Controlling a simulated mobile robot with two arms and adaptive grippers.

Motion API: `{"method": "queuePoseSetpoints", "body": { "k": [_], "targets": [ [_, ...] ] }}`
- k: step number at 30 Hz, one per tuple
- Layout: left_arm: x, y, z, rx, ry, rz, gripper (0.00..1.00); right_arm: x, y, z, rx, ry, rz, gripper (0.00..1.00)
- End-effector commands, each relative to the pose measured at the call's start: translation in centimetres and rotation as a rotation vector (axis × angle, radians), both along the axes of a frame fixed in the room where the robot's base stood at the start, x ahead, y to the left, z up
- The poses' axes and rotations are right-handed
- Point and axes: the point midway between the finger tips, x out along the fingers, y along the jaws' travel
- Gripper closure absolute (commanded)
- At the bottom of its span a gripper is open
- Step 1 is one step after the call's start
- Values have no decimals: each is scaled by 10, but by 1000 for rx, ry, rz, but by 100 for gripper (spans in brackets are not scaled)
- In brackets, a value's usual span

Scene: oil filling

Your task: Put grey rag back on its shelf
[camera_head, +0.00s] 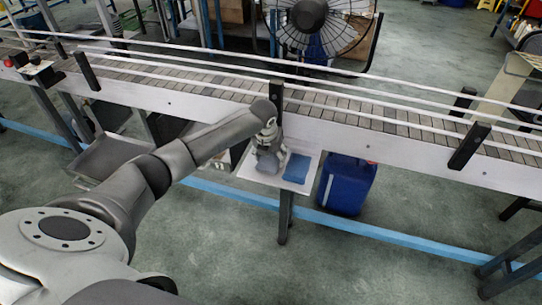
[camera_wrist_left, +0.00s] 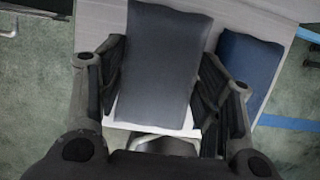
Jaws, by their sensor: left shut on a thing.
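The grey rag (camera_wrist_left: 160,65) is a folded, flat rectangle between the fingers of my left gripper (camera_wrist_left: 162,85) in the left wrist view. The gripper is shut on it. In the head view my left gripper (camera_head: 268,148) is over the left part of a small white shelf (camera_head: 276,181) on the conveyor's near side. The rag shows as a grey patch (camera_head: 267,163) under the gripper there. I cannot tell whether the rag touches the shelf. The shelf's pale surface (camera_wrist_left: 150,128) also shows beneath the rag in the wrist view. My right gripper is out of view.
A folded blue rag (camera_head: 297,168) lies on the shelf's right part, close beside the grey one. The conveyor (camera_head: 345,110) with its rails runs behind the shelf. A blue canister (camera_head: 345,186) stands on the floor to the right. A dark post (camera_head: 285,215) supports the shelf.

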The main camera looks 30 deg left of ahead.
Motion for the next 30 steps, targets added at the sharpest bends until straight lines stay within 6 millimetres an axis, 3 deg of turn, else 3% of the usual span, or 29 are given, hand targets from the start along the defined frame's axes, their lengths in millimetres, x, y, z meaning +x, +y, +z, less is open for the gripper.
{"method": "queuePoseSetpoints", "body": {
  "k": [2, 11, 12, 14, 24, 30],
  "targets": [
    [0, 0, -8, 1, 0, 0, 62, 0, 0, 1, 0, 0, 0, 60],
    [0, 0, -10, 1, -2, -1, 62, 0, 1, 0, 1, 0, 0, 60],
    [0, 0, -11, 1, -2, -1, 39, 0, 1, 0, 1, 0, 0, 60],
    [0, 0, -11, 1, -2, -1, 31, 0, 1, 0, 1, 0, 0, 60],
    [0, 0, -9, 0, -2, 0, 31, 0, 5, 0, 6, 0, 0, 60],
    [-5, -1, 12, -1, -4, -2, 31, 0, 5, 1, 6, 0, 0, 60]
  ]
}}
